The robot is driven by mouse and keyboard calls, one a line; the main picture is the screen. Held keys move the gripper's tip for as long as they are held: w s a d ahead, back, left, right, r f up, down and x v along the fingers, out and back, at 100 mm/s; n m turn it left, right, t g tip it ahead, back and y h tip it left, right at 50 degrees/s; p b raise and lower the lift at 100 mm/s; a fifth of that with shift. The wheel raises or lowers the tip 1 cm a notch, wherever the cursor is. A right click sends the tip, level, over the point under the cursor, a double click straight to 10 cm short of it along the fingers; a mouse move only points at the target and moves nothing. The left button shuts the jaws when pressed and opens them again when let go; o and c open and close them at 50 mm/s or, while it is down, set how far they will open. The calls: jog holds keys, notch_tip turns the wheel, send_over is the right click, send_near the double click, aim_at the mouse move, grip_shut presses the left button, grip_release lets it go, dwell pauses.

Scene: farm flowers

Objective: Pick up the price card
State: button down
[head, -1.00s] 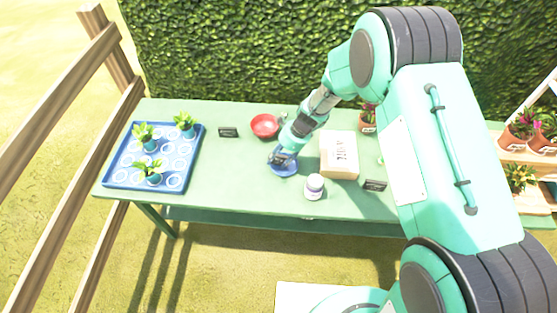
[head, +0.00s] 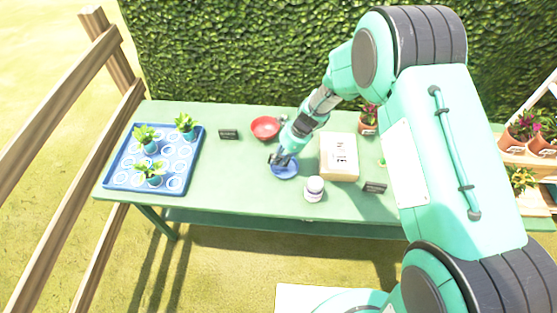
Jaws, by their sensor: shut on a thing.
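My gripper (head: 280,158) is over the blue dish (head: 288,173) near the middle of the green table. It is shut on a small dark thing that looks like a price card (head: 272,158), mostly hidden by the fingers. Two other small black cards stand on the table.
A blue tray (head: 112,180) with several potted plants is at the left of the table (head: 230,190). The red bowl (head: 265,127) is behind my gripper. A white jar (head: 314,188) and a cardboard box (head: 340,165) are to its right. A hedge stands behind.

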aim_at(282, 158)
notch_tip(282, 158, up, 9)
jog(key=shift+f+p, duration=0.1)
jog(key=shift+p, duration=1)
jog(key=shift+f, duration=0.1)
jog(key=shift+d+f+h+b, duration=0.25)
jog(key=shift+d+h+b, duration=0.3)
jog(key=shift+d+h, duration=0.5)
jog(key=shift+a, duration=0.15)
jog(key=shift+f, duration=0.1)
jog(key=shift+d+b+x, duration=0.25)
jog(key=shift+b+x, duration=0.05)
jog(key=shift+x, duration=0.9)
jog(key=shift+d+b+x, duration=0.2)
jog(key=shift+b+x, duration=0.1)
jog(key=shift+x, duration=0.85)
jog(key=shift+f, duration=0.15)
jog(key=shift+d+b+x, duration=0.15)
jog(key=shift+b+x, duration=0.05)
jog(key=shift+x, duration=0.6)
jog(key=shift+d+b+x, duration=0.15)
jog(key=shift+b+x, duration=0.1)
jog(key=shift+x, duration=0.55)
jog(key=shift+d+b+x, duration=0.2)
jog(key=shift+x, duration=0.6)
